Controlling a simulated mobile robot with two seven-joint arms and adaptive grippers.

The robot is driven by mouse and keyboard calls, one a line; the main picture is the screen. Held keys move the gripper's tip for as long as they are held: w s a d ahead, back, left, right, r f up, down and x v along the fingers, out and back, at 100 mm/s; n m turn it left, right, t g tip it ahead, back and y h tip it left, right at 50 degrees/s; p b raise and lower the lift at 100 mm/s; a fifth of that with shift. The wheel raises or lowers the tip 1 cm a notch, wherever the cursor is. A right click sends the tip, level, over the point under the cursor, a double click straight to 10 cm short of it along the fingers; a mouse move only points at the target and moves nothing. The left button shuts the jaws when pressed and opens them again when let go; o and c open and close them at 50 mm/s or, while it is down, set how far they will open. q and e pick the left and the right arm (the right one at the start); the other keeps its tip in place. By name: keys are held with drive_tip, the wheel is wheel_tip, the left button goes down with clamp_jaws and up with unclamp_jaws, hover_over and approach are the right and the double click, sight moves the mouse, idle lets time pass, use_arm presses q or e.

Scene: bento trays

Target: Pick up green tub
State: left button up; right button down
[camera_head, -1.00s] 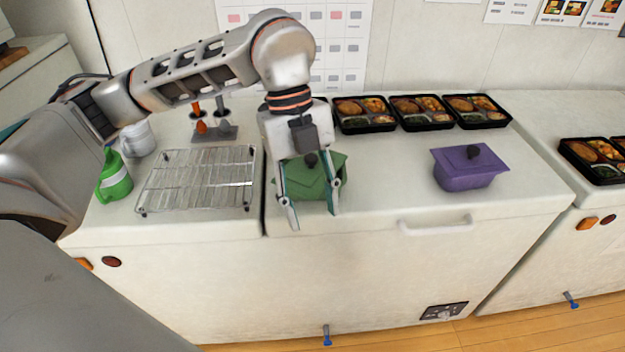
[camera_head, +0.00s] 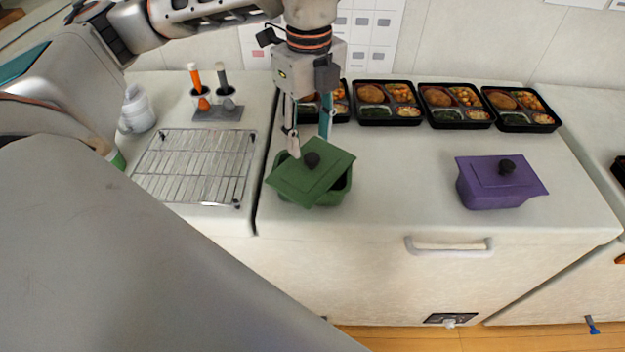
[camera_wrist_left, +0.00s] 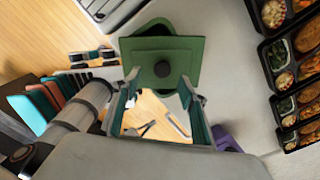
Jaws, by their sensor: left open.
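The green tub (camera_head: 341,190) stands on the white counter near its front edge. Its green lid (camera_head: 330,168) with a dark knob sits askew on top, and part of the tub's rim shows under it. My left gripper (camera_head: 310,147) is open, pointing down just behind and above the lid, with nothing between its fingers. In the left wrist view the lid (camera_wrist_left: 185,58) lies just beyond the two spread fingertips (camera_wrist_left: 163,88). I cannot tell whether a fingertip touches the lid. My right gripper is not in view.
A purple lidded tub (camera_head: 490,195) stands to the right. Several black bento trays (camera_head: 387,119) line the back of the counter. A wire rack (camera_head: 195,168) and a utensil holder (camera_head: 218,112) are at the left. Counter between the tubs is clear.

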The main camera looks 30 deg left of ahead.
sight(313, 157)
use_arm(q)
wheel_tip(313, 157, down, 4)
drive_tip(key=shift+w+d+r, duration=0.1)
drive_tip(key=shift+d+r, duration=0.05)
drive_tip(key=shift+f, duration=0.4)
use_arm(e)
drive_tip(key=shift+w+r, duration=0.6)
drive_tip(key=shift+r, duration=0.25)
use_arm(q)
drive_tip(key=c, duration=1.2)
drive_tip(key=shift+w, duration=0.1)
clamp_jaws()
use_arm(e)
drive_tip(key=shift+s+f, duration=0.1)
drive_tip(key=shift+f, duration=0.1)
use_arm(q)
drive_tip(key=shift+r, duration=0.15)
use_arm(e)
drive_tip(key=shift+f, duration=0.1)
